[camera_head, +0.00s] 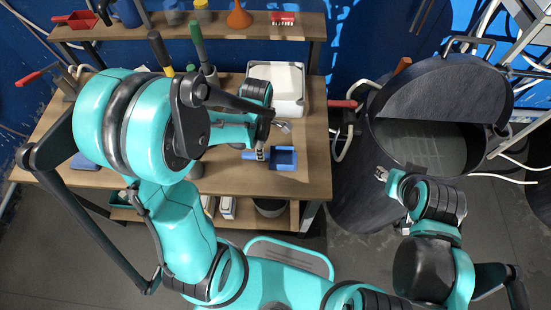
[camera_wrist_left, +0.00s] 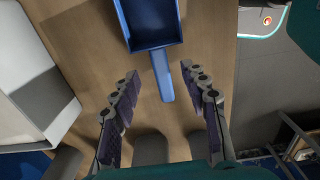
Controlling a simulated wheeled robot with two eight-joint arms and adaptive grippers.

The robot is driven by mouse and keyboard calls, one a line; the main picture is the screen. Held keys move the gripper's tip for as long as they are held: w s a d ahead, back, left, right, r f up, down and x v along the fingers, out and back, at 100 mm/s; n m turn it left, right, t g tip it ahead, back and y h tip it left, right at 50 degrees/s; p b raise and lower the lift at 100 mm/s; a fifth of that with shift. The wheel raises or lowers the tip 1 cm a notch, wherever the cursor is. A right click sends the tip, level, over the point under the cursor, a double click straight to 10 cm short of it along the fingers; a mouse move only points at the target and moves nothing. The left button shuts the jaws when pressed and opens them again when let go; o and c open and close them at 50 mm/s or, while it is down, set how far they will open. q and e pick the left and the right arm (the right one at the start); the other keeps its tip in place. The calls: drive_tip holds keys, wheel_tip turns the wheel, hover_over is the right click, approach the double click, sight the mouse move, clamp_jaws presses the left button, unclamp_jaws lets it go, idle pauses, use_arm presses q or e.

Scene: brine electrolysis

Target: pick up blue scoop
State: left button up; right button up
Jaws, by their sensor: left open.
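The blue scoop (camera_head: 285,158) lies on the wooden workbench, near its front right part. In the left wrist view the scoop's tray (camera_wrist_left: 150,28) is at the top, and its handle (camera_wrist_left: 164,82) points down between my fingers. My left gripper (camera_head: 271,139) is over the handle end. In the wrist view my left gripper (camera_wrist_left: 160,84) is open, with one finger on each side of the handle and gaps on both sides. My right gripper (camera_head: 384,175) is by the dark tank, and its fingers are too small to judge.
A white box (camera_head: 289,84) stands behind the scoop on the workbench (camera_head: 318,125). A dark round tank (camera_head: 375,200) with a half-open lid (camera_head: 440,92) stands to the right. A shelf (camera_head: 300,32) at the back holds an orange funnel (camera_head: 239,17) and other items.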

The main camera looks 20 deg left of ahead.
sight(269, 158)
use_arm(q)
wheel_tip(269, 158, down, 6)
drive_tip(key=b, duration=0.2)
drive_tip(key=shift+f+b, duration=0.2)
drive_tip(key=shift+b, duration=0.2)
drive_tip(key=shift+c, duration=1.3)
clamp_jaws()
